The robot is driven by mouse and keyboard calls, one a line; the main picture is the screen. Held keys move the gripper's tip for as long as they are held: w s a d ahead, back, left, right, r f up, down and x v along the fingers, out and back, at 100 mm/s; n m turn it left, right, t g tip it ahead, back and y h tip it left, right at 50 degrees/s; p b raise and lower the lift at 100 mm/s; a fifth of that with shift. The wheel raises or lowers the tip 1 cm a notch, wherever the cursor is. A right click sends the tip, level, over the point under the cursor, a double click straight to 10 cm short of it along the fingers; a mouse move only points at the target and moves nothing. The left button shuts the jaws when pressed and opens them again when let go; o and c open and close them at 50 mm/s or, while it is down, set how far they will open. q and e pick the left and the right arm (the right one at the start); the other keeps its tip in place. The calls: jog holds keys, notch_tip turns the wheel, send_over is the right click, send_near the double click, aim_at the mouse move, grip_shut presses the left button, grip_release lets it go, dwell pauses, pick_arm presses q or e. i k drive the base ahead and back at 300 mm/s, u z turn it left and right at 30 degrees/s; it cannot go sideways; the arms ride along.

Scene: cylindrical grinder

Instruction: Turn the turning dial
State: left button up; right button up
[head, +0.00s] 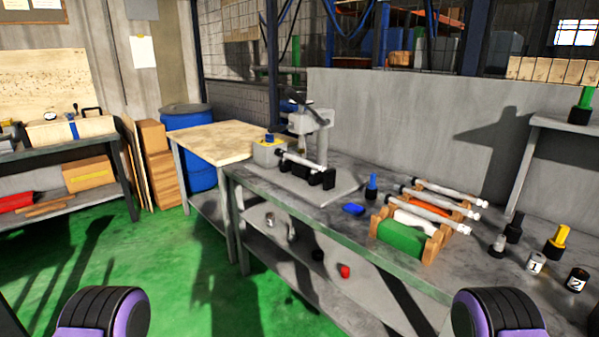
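The cylindrical grinder (318,140) is a grey machine on a grey base plate on the metal workbench (345,215). A white rod (300,159) lies across black supports at its front. A small blue knob (269,138) sits on top of a light grey box (268,153) at the grinder's left end. It may be the turning dial, but it is too small to tell its marks or angle. Purple and black parts of my two arms show at the bottom left and bottom right, well short of the bench. Neither gripper is in view.
A wooden rack (431,245) with several white rods, a blue bottle (372,186) and a blue block (354,209) stand right of the grinder. Numbered cups (536,263) are farther right. A wood-topped table (214,141) adjoins the left end. Green floor (185,270) is open at front left.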

aim_at(270, 137)
jog(key=z, duration=0.1)
jog(key=k, duration=1)
jog(key=u, duration=1.45)
jog(key=i, duration=1.65)
jog(key=z, duration=1.05)
jog(key=i, duration=0.75)
jog(key=z, duration=0.85)
